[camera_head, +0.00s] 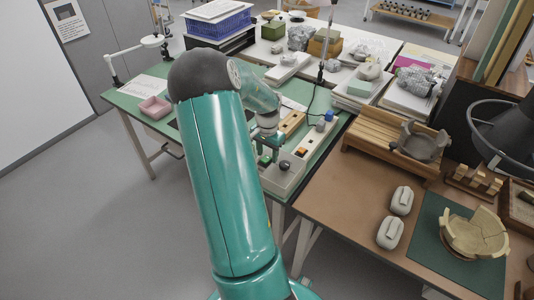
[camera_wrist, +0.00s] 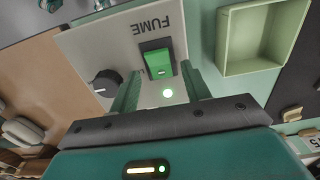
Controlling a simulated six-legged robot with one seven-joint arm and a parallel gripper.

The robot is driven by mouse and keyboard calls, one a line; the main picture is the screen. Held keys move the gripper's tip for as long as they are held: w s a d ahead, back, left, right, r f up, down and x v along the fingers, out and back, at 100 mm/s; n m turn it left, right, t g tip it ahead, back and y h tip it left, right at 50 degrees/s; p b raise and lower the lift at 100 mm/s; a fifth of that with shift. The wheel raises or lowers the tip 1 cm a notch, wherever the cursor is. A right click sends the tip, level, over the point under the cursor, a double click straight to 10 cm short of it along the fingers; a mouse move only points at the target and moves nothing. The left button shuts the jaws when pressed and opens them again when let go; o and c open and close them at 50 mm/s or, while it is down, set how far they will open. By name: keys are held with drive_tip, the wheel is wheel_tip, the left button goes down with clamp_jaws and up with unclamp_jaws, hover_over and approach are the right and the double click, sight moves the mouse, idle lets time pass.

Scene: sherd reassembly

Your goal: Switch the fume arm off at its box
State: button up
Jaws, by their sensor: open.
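The fume box is a pale control box (camera_wrist: 95,48) lettered FUME, upside down in the wrist view. Which thing is the fume arm I cannot tell.
A pale green tray (camera_wrist: 223,38) lies beside the box in the wrist view. In the head view a wooden rack (camera_head: 372,140), two grey rounded blocks (camera_head: 396,216) and a partly rebuilt bowl (camera_head: 474,238) occupy the brown table. The floor (camera_head: 120,220) at left is clear.

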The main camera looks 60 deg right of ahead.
drive_tip(key=shift+f, duration=0.25)
drive_tip(key=shift+c, duration=0.5)
drive_tip(key=shift+w, duration=0.1)
drive_tip(key=c, duration=0.9)
drive_tip(key=shift+w+a+r+h, duration=0.1)
drive_tip(key=shift+a+h, duration=0.35)
drive_tip(key=shift+h, duration=0.65)
drive_tip(key=shift+a+g+h, duration=0.3)
drive_tip(key=shift+g+h, duration=0.1)
drive_tip(key=shift+h, duration=0.9)
